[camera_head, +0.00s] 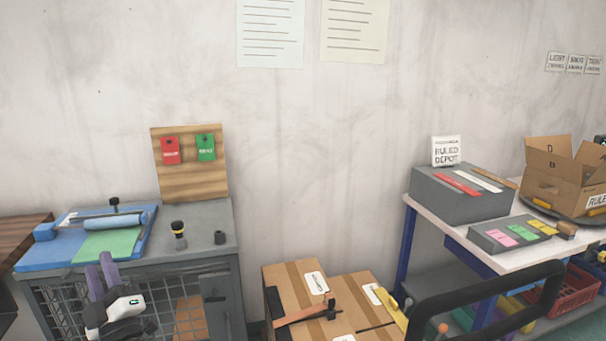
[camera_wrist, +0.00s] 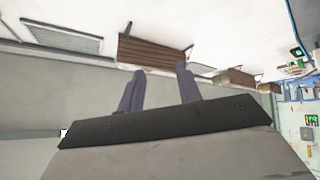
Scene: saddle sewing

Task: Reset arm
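My gripper (camera_head: 100,263) is at the lower left of the head view, its two purple fingers pointing up in front of the grey cabinet (camera_head: 212,225). In the wrist view my gripper (camera_wrist: 160,70) shows its two fingers apart with nothing between them. It is open and empty. The rest of my arm is mostly out of view.
Cardboard boxes (camera_head: 292,273) stand low in the middle. A white-topped table (camera_head: 427,209) with grey blocks is at right.

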